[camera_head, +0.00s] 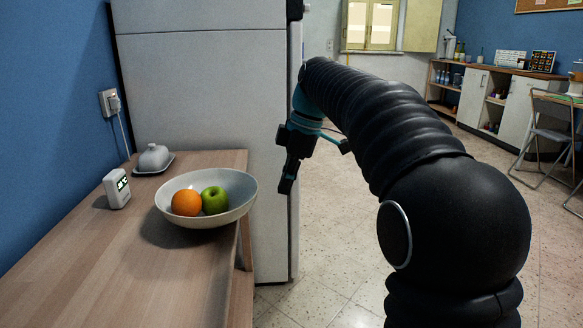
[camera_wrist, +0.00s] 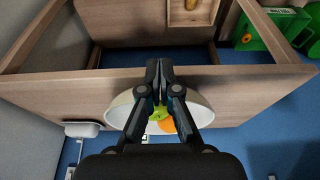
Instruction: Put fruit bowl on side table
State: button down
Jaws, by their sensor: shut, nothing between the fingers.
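The fruit bowl (camera_head: 238,205) is a wide pale bowl holding an orange (camera_head: 186,203) and a green apple (camera_head: 214,200). It stands upright on a wooden table (camera_head: 130,265), close to the table's right edge. My gripper (camera_head: 286,187) hangs to the right of the bowl, pointing down and apart from it. In the wrist view my gripper (camera_wrist: 158,66) is shut and empty, with the bowl (camera_wrist: 122,106) behind its fingers. The fingers partly hide the fruit there. I cannot tell whether this table is the side table.
Green objects (camera_wrist: 262,30) show at the wrist view's upper right.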

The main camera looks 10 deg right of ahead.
aim_at(223, 198)
jog(key=a, duration=0.2)
jog(key=a+f, duration=0.1)
jog(key=a, duration=0.1)
jog(key=shift+a, duration=0.2)
jog(key=shift+a, duration=0.1)
jog(key=a+p, duration=0.2)
jog(key=a, duration=0.1)
jog(key=a+p, duration=0.1)
jog(key=a, duration=0.3)
jog(key=shift+w+a+r+p, duration=0.2)
jog(key=shift+a+p, duration=0.1)
jog(key=shift+p, duration=0.05)
jog(key=shift+a+f, duration=0.15)
jog(key=shift+a, duration=0.25)
jog(key=shift+d, duration=0.1)
jog(key=d, duration=0.4)
jog(key=shift+d+r, duration=0.15)
jog(key=shift+r, duration=0.2)
jog(key=p+v, duration=0.1)
jog(key=v, duration=0.8)
jog(key=shift+r, duration=0.1)
